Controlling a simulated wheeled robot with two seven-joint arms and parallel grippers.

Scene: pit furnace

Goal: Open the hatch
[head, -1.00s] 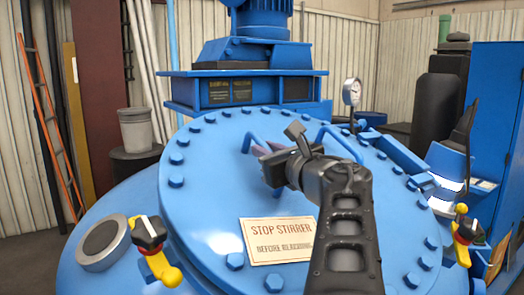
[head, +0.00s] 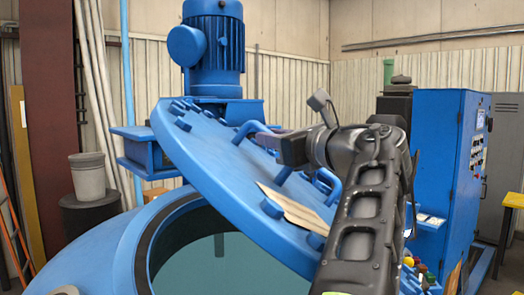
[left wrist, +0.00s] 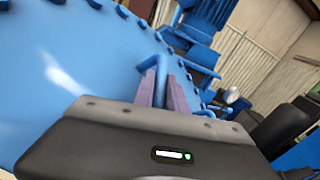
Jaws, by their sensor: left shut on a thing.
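The hatch (head: 205,150) is a round blue lid with bolts round its edge, tilted up off the blue vessel (head: 95,245). A dark opening with a teal inside (head: 225,265) shows under it. My left gripper (head: 266,140) is shut on a blue bar handle (head: 245,130) of the hatch. The handle also shows between the purple-grey fingers in the left wrist view (left wrist: 161,78). A second handle (head: 328,182) is partly behind my arm. A sign plate (head: 292,208) on the lid is seen at a steep slant. My right gripper is not in view.
A blue motor (head: 213,45) stands behind the lid. A blue control cabinet (head: 445,150) is at the right. A grey bucket (head: 88,176) on a dark drum and an orange ladder (head: 14,240) are at the left.

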